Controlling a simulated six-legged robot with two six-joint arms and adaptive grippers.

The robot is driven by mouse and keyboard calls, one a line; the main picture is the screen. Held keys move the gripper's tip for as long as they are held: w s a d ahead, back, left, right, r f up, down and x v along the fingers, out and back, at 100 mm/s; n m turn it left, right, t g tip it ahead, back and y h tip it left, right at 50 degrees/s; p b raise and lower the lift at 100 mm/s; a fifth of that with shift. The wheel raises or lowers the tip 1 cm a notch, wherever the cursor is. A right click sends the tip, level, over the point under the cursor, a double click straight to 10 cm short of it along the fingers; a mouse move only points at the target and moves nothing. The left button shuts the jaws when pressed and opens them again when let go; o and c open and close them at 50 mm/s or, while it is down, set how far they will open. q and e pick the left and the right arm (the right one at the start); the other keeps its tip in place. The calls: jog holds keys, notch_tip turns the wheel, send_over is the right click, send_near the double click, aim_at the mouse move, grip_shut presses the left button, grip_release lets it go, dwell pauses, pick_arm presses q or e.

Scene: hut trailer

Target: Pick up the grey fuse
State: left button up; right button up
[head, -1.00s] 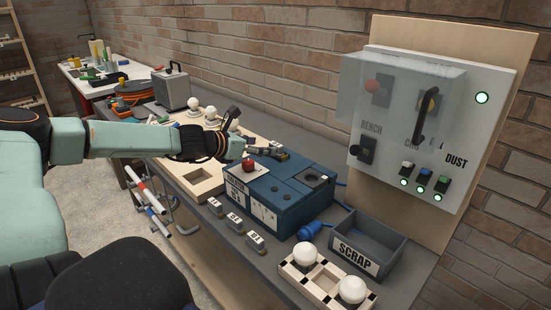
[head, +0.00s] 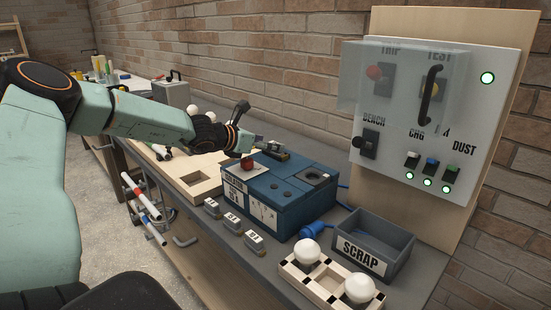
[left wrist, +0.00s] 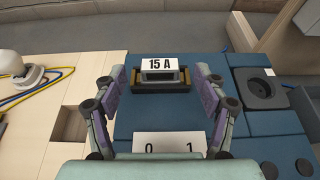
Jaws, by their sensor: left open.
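A grey fuse (left wrist: 159,76) with a white "15 A" label sits in a dark holder with brass-coloured sides on the blue box (left wrist: 135,118). My left gripper (left wrist: 159,82) is open, one finger on each side of the fuse; I cannot tell whether they touch it. In the head view my left gripper (head: 262,147) is over the far part of the blue box (head: 285,205), by the dark holder (head: 271,153), and the fuse is hard to make out there. Three grey labelled blocks (head: 233,222) stand in front of the box. My right gripper is out of view.
A red knob (head: 247,163) stands on the box's white plate. A SCRAP bin (head: 398,262) and a tray with white bulbs (head: 325,283) are at the right. A wooden board (head: 205,187) lies left of the box. A switch panel (head: 480,120) stands behind.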

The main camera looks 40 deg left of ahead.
pick_arm(q)
jog(key=shift+b+x, duration=0.4)
jog(key=shift+x, duration=0.55)
jog(key=shift+s+r, duration=0.15)
jog(key=shift+s, duration=0.1)
jog(key=shift+c, duration=0.3)
jog(key=shift+w+a, duration=0.1)
jog(key=shift+w, duration=0.1)
jog(key=c, duration=0.6)
jog(key=shift+s, duration=0.2)
jog(key=c, duration=0.4)
jog(key=shift+w, duration=0.1)
